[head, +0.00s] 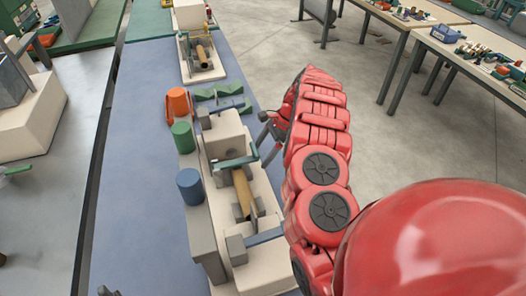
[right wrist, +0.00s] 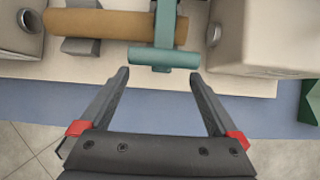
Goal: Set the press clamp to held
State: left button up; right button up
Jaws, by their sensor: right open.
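The spiral winder (head: 203,155) stands on the blue bench top, with a brown tube (head: 243,190) lying along it. A teal arm with a crossbar handle, which looks like the press clamp (head: 235,162), crosses the tube near the pale block. In the right wrist view the teal handle (right wrist: 164,57) lies over the tube (right wrist: 115,26), its crossbar toward me. My right gripper (head: 264,133) is open and empty beside the winder. In the right wrist view its fingertips (right wrist: 160,75) stand apart, just short of the crossbar. A dark tip at the head view's bottom left may be my left gripper (head: 108,291).
Blue (head: 190,187), green (head: 183,137) and orange (head: 178,105) containers stand left of the winder. A blue bar (head: 264,236) crosses its near end. A similar machine (head: 203,55) stands farther back. A pale block (right wrist: 250,35) is right of the handle.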

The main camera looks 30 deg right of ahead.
jog(key=shift+r, duration=0.15)
jog(key=p+v, duration=0.4)
jog(key=v, duration=1.3)
jog(key=shift+r, duration=0.2)
jog(key=shift+f, duration=0.1)
jog(key=shift+s+d, duration=0.1)
jog(key=shift+s, duration=0.05)
